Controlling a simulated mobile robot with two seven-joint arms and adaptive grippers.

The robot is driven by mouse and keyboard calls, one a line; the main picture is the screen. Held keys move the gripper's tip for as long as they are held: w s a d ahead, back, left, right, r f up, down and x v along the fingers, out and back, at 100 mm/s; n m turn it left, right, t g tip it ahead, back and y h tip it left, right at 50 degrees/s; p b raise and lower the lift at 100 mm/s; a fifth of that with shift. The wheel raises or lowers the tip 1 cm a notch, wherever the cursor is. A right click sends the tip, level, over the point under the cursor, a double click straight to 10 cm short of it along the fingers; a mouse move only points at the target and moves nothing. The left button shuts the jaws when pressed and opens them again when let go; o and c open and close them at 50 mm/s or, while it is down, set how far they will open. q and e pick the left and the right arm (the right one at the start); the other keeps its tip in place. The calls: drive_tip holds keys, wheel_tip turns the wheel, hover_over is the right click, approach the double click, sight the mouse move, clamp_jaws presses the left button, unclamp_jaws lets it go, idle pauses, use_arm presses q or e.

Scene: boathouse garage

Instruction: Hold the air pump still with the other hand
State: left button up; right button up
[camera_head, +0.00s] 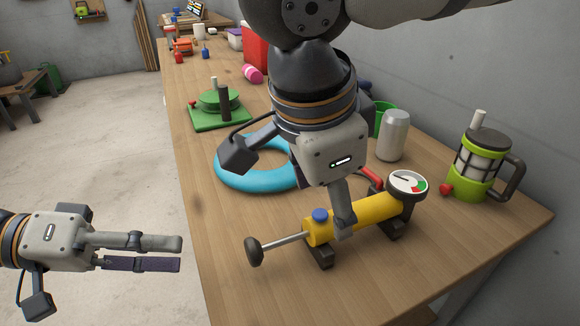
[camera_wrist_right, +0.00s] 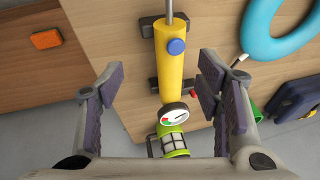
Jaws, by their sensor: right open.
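The air pump lies on the wooden bench, with a yellow barrel (camera_head: 358,217), a blue cap, dark feet, a round gauge (camera_head: 408,184) and a rod with a black knob (camera_head: 254,251) drawn out to the left. My right gripper (camera_head: 343,222) points down over the barrel, hiding part of it. In the right wrist view its pads (camera_wrist_right: 160,82) are open on either side of the yellow barrel (camera_wrist_right: 174,62), apart from it. My left gripper (camera_head: 180,254) is off the bench's left edge over the floor, its fingers parted and empty.
A blue ring (camera_head: 235,182) lies behind the pump. A grey can (camera_head: 393,136) and a green lantern (camera_head: 471,170) stand to the right, near the wall. A green device (camera_head: 219,108) sits farther back. The bench front (camera_head: 362,290) is clear.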

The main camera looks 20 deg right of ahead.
drive_tip(key=h, duration=0.1)
approach(357, 209)
drive_tip(key=shift+x, duration=0.85)
drive_tip(key=x, duration=1.1)
drive_tip(key=shift+d, duration=0.1)
